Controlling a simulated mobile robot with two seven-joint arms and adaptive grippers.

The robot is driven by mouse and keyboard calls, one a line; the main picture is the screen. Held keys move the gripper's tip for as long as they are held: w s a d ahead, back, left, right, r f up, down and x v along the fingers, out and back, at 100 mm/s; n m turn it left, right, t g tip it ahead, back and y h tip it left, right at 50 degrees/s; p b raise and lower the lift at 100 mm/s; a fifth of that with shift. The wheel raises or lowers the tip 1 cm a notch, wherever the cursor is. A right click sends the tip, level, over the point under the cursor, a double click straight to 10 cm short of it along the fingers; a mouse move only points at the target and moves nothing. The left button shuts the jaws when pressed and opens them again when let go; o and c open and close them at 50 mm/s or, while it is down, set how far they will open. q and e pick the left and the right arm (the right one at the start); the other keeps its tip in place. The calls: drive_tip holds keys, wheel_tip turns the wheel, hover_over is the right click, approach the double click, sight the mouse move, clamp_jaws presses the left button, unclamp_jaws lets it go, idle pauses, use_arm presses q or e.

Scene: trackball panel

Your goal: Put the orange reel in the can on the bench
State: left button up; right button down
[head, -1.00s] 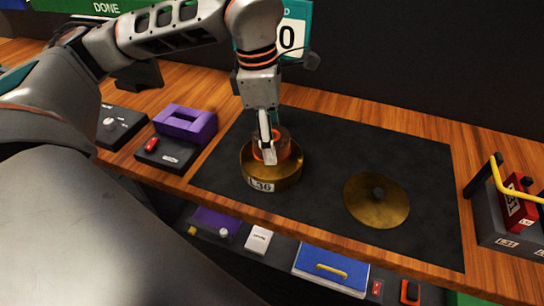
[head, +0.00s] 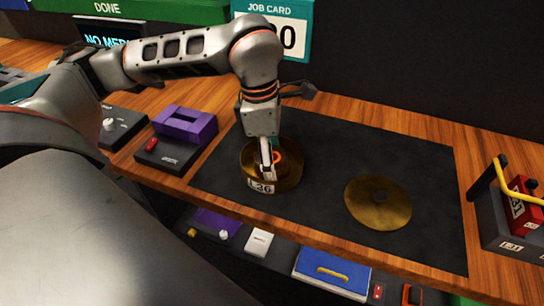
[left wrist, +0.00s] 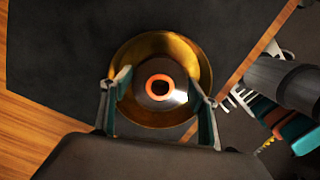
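The can (head: 290,180) is a round brass pot with a white label, standing on the dark mat on the bench. It also shows in the left wrist view (left wrist: 157,47). The orange reel (head: 281,157), with an orange ring at its centre and grey flange, is inside the can's rim. In the left wrist view the reel (left wrist: 175,100) sits between my fingers. My left gripper (head: 267,172) points down into the can, one finger on each side of the reel (left wrist: 160,85). Whether the fingers press on it or stand just clear cannot be told. My right gripper is not in view.
A brass disc with a dark centre (head: 360,205) lies on the mat (head: 325,150) to the right. A purple block (head: 190,124) and a dark box with a red switch (head: 165,155) stand left. A yellow-handled rack (head: 510,230) stands right. Drawers with several items lie below.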

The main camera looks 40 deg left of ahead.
use_arm(q)
drive_tip(key=shift+r, duration=0.1)
drive_tip(key=shift+r, duration=0.25)
wheel_tip(320, 180, up, 12)
drive_tip(key=a+p, duration=0.1)
drive_tip(key=shift+s+f, duration=0.2)
drive_tip(key=shift+s, duration=0.2)
drive_tip(key=shift+a, duration=0.1)
idle(0.4)
